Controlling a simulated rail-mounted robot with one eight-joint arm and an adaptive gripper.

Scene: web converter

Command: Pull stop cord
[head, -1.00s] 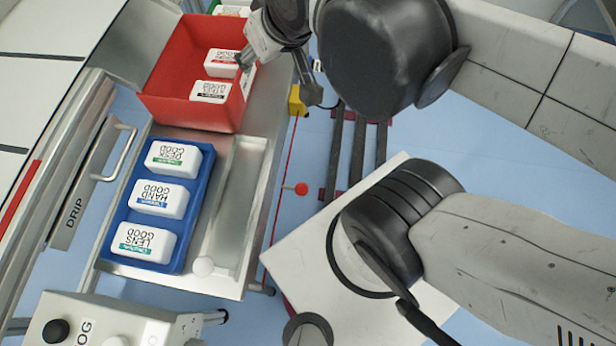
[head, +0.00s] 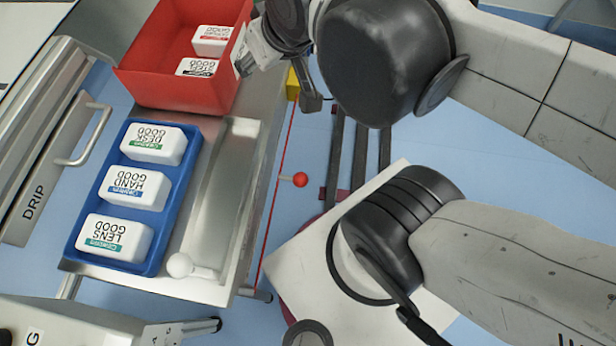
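The red stop cord (head: 271,215) runs along the right side of the steel table, from a yellow switch box (head: 292,84) down toward the table's lower corner. A red ball (head: 300,180) on a short pale stem sits beside the cord, about midway along it. My gripper (head: 278,86) is at the top centre, between the red bin and the yellow box in the picture. Its two fingers look spread apart with nothing between them. It is above the red ball in the picture and apart from it. My wrist hides part of the area around the cord's upper end.
A red bin (head: 150,88) with white packs stands on the steel table (head: 225,190). A blue tray (head: 75,245) with three white packs lies below it. Dark rails (head: 357,160) and a pale board (head: 310,250) lie right of the cord. Blue floor shows around the ball.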

